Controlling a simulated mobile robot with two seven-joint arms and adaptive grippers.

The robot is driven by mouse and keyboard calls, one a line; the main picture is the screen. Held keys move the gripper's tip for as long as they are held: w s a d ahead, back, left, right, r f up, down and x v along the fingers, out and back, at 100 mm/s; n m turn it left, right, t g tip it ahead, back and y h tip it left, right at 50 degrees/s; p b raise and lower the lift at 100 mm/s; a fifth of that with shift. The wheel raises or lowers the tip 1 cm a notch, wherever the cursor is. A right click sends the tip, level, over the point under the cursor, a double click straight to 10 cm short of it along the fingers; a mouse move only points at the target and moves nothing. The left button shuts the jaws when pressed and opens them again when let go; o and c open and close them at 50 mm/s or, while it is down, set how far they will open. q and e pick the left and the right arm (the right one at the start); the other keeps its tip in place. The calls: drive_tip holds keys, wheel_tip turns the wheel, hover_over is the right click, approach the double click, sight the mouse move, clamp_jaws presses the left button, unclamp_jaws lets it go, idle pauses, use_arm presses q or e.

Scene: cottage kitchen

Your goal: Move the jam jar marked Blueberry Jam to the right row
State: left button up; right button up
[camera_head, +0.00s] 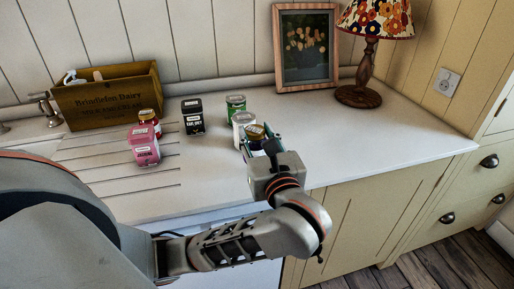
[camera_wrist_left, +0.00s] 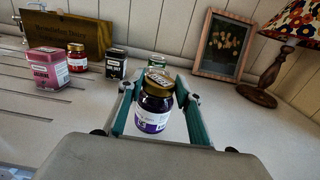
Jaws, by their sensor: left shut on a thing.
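A small jam jar with a gold lid, dark contents and a purple label (camera_wrist_left: 153,115) stands upright between my left gripper's fingers; the label's words are too small to read surely. My left gripper (camera_wrist_left: 158,111) is shut on this jar, with a teal finger on either side. In the head view the jar's lid (camera_head: 256,131) shows at my left gripper (camera_head: 259,141), with much of its body hidden. I cannot tell whether the jar touches the counter. My right gripper is out of view.
A wooden crate (camera_head: 108,99) is at back left. A picture frame (camera_head: 306,48) and lamp (camera_head: 371,56) stand behind. The counter's right part is clear.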

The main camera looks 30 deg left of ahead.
sight(258, 152)
use_arm(q)
drive_tip(key=shift+f, duration=1.9)
drive_tip(key=shift+f+b, duration=0.25)
drive_tip(key=shift+b, duration=0.15)
drive_tip(key=o, duration=1.4)
drive_tip(key=shift+r, duration=0.1)
